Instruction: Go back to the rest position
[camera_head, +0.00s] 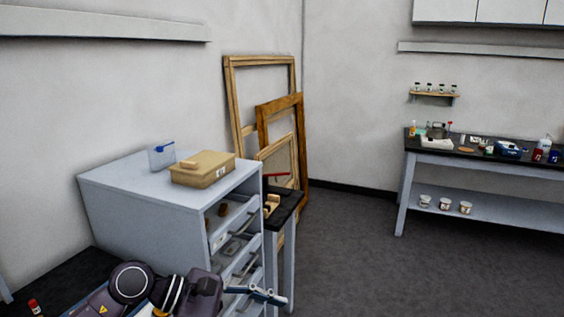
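My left arm comes in at the bottom left. My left gripper (262,294) is at its end, in front of the lower drawers of the grey cabinet (140,195). Its fingers are small and seen at a slant, so I cannot tell whether they are open or shut. I see no object clearly held in it. I cannot tell whether it touches the cabinet. My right gripper is not in view.
A tan box (203,170) sits on the cabinet. A small dark table (286,207) stands beside it, with wooden frames (230,100) leaning behind. A cluttered workbench (470,163) is at the right wall. The middle floor (380,265) is clear.

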